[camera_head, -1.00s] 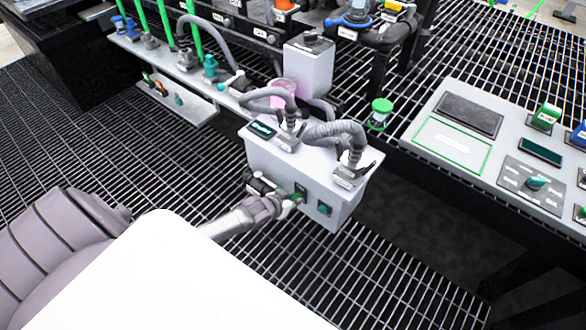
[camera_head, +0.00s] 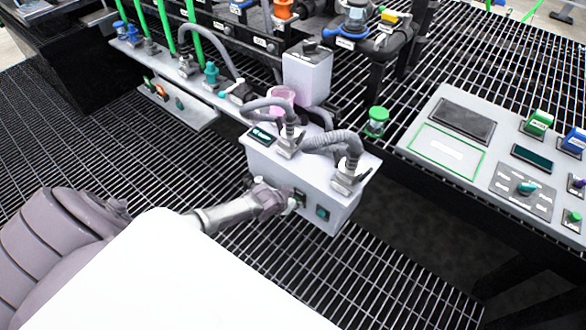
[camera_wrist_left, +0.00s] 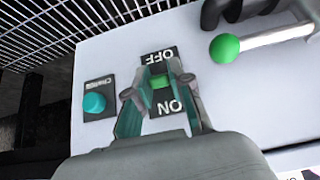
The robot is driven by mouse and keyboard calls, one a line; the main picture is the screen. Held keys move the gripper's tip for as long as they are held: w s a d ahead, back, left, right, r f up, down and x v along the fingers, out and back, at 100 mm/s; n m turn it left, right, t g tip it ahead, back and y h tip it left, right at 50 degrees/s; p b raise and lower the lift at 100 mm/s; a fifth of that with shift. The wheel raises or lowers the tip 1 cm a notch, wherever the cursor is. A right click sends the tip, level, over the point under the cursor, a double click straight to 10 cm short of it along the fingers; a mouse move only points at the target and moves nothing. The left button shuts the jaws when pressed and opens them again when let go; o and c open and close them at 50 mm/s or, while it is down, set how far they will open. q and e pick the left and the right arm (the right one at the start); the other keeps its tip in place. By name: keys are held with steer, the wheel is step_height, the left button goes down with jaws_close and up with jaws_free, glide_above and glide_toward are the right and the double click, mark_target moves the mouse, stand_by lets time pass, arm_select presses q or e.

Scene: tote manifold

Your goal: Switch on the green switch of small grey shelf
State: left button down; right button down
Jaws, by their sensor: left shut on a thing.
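The green switch (camera_wrist_left: 160,82) sits on a black plate marked OFF and ON, on the front face of a light grey box (camera_wrist_left: 235,85). The same box (camera_head: 322,200) stands in the middle of the head view. My left gripper (camera_wrist_left: 159,74) has its two teal fingers on either side of the switch, shut on it. In the head view my left gripper (camera_head: 290,202) reaches the box front from the left and covers part of the switch plate. My right gripper is not in view.
A teal button (camera_wrist_left: 95,103) lies beside the switch plate. A lever with a green ball (camera_wrist_left: 225,48) is on its other side. Grey hoses (camera_head: 335,142) rise from the box top. A control panel (camera_head: 480,150) stands at the right. Grating floor lies in front.

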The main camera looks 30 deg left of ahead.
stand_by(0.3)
arm_select(q)
steer(key=c, duration=1)
jaws_free()
steer(key=shift+c, duration=0.2)
steer(key=v, duration=1.2)
